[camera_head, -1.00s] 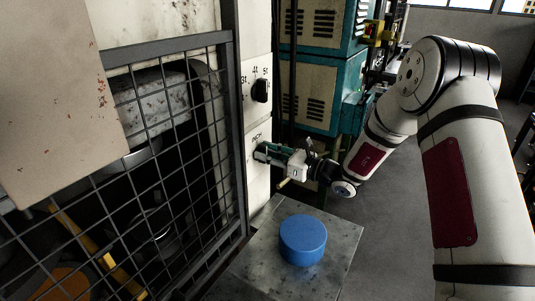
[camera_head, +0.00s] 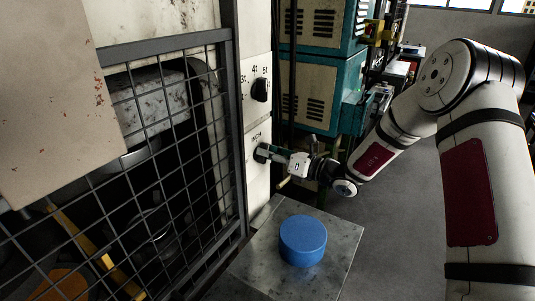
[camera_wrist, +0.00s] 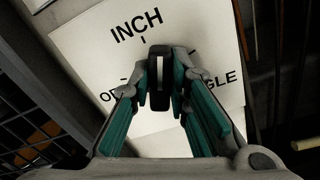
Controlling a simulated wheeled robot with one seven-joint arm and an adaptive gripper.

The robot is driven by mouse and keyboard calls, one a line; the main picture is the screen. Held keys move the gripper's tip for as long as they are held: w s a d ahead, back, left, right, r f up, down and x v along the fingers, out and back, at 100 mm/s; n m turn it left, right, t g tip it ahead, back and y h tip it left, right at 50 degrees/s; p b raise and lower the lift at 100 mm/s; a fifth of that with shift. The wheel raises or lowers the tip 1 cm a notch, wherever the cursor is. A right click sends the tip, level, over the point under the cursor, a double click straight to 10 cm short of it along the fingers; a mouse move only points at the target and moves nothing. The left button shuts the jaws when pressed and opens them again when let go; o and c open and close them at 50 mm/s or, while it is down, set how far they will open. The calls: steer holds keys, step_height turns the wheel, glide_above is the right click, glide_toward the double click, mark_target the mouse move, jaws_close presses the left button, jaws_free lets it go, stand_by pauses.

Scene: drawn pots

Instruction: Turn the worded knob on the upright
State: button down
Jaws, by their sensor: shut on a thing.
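The worded knob (camera_wrist: 160,68) is black with a white line, on a white plate (camera_wrist: 90,50) with the words INCH, one beginning with O and one ending in GLE. The other letters are hidden. In the wrist view its white line runs straight up the picture, and the INCH mark lies up and left of it. My gripper (camera_wrist: 162,88) is shut on the knob, one finger on each side. In the head view my gripper (camera_head: 268,153) reaches the upright (camera_head: 256,190) from the right, below the word INCH, and mostly hides the knob.
A second black knob (camera_head: 260,90), with numbers, sits higher on the upright. A wire mesh guard (camera_head: 165,170) stands to the left. A blue round block (camera_head: 303,240) rests on a grey metal table (camera_head: 340,240) below my gripper. Teal cabinets (camera_head: 315,80) stand behind.

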steer(key=shift+w+d+f+m, duration=0.1)
steer(key=shift+m, duration=1.6)
steer(key=shift+w+d+f+m, duration=0.1)
steer(key=shift+f+m, duration=0.05)
steer(key=shift+m, duration=1.55)
steer(key=shift+w+f+m, duration=0.1)
steer(key=shift+m, duration=1.6)
steer(key=c, duration=1.5)
jaws_free()
steer(key=v, duration=1.2)
